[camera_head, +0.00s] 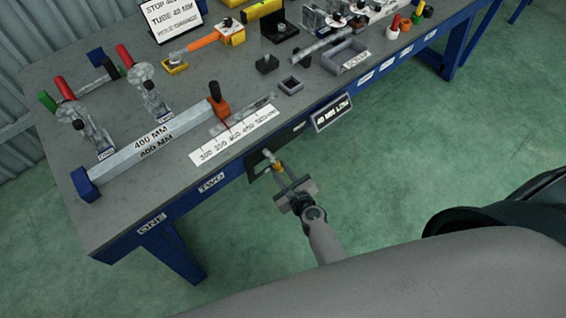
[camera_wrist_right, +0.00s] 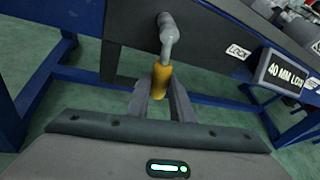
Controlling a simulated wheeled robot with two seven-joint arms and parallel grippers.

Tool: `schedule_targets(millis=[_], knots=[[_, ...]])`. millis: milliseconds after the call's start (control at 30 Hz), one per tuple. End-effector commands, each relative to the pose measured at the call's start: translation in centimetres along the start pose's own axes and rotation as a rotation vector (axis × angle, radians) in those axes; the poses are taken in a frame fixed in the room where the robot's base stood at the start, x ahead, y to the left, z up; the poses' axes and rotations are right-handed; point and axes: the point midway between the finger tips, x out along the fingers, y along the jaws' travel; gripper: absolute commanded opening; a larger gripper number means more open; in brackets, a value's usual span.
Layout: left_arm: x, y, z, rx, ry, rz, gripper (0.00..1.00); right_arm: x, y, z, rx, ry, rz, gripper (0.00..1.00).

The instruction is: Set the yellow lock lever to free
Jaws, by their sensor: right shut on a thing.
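The yellow lock lever (camera_wrist_right: 162,80) hangs from a grey bent shaft (camera_wrist_right: 169,36) on the dark plate at the table's front in the right wrist view. It points down toward my gripper. In the head view the yellow grip (camera_head: 278,167) shows as a small spot below the table edge. My right gripper (camera_head: 280,174) is shut on the yellow grip, one finger on each side, also in the right wrist view (camera_wrist_right: 165,88). No free label is readable. My left gripper is not in view.
The dark plate (camera_wrist_right: 130,30) hangs on the table's blue front. A "40 MM LOCK" sign (camera_head: 333,113) stands out to the right of the lever. A long grey tube (camera_head: 155,143) and several clamps lie on the table (camera_head: 80,206). Green floor in front is clear.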

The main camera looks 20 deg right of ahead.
Motion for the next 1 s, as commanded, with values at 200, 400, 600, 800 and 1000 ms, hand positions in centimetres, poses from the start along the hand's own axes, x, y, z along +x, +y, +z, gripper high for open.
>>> schedule_targets(millis=[200,400,600,800,1000], knots=[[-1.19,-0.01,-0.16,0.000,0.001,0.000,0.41,-0.15,0.57,0.16,0.075,0.013,0.031,0.00],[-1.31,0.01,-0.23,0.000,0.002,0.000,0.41,-0.14,0.77,0.02,0.095,0.016,0.040,0.00],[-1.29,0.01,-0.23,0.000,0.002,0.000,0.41,-0.14,0.82,-0.01,0.097,0.016,0.041,0.00],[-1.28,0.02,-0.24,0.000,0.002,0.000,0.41,-0.14,0.82,-0.01,0.096,0.016,0.041,0.40],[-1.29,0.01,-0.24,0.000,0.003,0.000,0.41,-0.13,0.74,0.00,0.094,0.016,0.039,0.40]])
